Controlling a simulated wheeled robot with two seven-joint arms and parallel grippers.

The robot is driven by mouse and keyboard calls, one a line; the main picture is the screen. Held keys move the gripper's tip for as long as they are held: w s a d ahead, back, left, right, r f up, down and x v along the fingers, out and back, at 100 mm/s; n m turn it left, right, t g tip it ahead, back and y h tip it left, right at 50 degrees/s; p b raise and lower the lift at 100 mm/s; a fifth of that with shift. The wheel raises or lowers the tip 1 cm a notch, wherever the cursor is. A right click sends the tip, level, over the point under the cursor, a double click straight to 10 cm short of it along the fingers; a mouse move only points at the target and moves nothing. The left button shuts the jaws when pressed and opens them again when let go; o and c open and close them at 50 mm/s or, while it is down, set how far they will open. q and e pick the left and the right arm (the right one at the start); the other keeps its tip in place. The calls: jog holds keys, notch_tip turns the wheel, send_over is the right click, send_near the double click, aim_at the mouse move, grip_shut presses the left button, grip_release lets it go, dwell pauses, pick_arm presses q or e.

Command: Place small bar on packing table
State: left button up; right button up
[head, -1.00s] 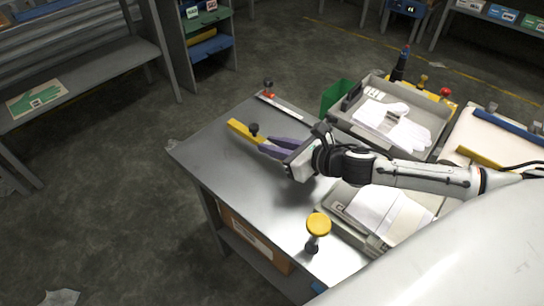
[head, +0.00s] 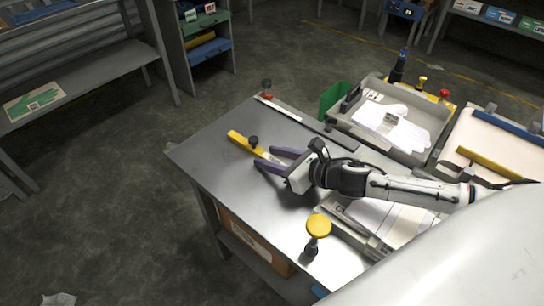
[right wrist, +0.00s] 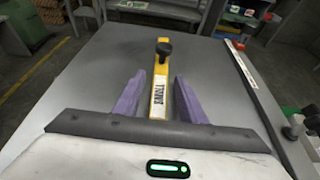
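The small bar (head: 238,138) is yellow with a black knob and a white label. It lies on the grey metal packing table (head: 228,172), near the far left edge in the head view. In the right wrist view the bar (right wrist: 157,98) lies lengthwise between the two purple fingers, with a gap on each side. My right gripper (head: 265,157) is open around the near end of the bar; its fingers also show in the right wrist view (right wrist: 159,78). My left gripper is not in view.
A grey tray with white gloves (head: 432,115) stands right of the table's far end. A yellow-topped knob stand (head: 318,226) is at the near edge. A thin strip with a red end (head: 280,107) lies at the far edge. The table's left middle is clear.

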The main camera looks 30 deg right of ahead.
jog(key=shift+r, duration=0.1)
jog(key=v, duration=1.2)
dwell(0.4)
